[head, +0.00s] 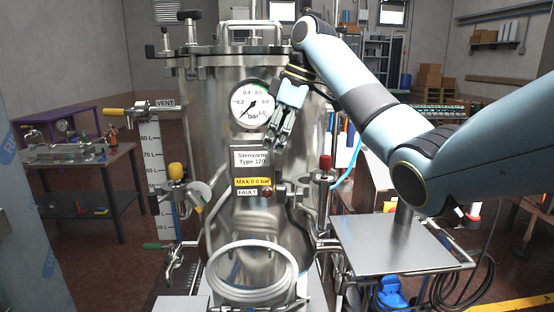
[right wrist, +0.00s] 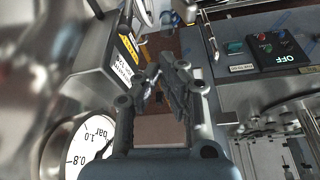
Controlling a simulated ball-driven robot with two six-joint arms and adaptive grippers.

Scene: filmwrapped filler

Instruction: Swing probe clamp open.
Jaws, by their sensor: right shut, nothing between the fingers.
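A tall steel vessel (head: 225,135) fills the middle of the head view, with fittings on both sides. I cannot tell for certain which fitting is the probe clamp. A red-topped fitting (head: 326,163) stands on the vessel's right side and a yellow-topped fitting (head: 176,171) on its left. My right gripper (head: 279,143) is shut and empty in front of the vessel, just right of the pressure gauge (head: 250,104) and at the upper right of the label plate (head: 251,160). In the right wrist view its fingertips (right wrist: 160,78) meet. My left gripper is not in view.
A control box marked OFF (right wrist: 280,55) shows in the right wrist view. Lid clamps and handles stick out above.

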